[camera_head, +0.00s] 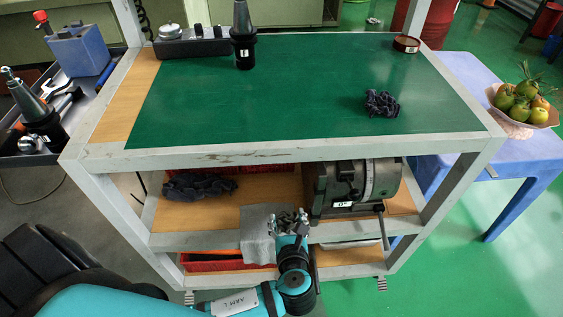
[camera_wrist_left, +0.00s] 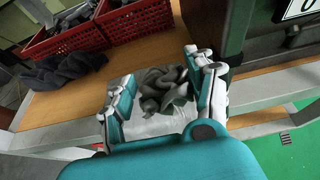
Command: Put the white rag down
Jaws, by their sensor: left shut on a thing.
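The white rag (camera_head: 258,232) shows in the head view as a pale, light-grey cloth at the front edge of the cart's middle shelf, hanging down over it. My left gripper (camera_head: 288,221) is at its right side, just in front of that shelf. In the left wrist view, a crumpled grey part of cloth (camera_wrist_left: 165,88) lies between my left gripper's fingers (camera_wrist_left: 163,75), with a pale part (camera_wrist_left: 158,126) below it. The fingers are shut on the rag. Its underside and the exact contact with the shelf are hidden. My right gripper is not in view.
On the middle shelf (camera_head: 270,185), a dark rag (camera_head: 198,186) lies left and a heavy grey machine (camera_head: 350,187) stands right of my gripper. Red baskets (camera_wrist_left: 105,25) stand behind. The green cart top (camera_head: 290,95) overhangs and holds another dark rag (camera_head: 381,103).

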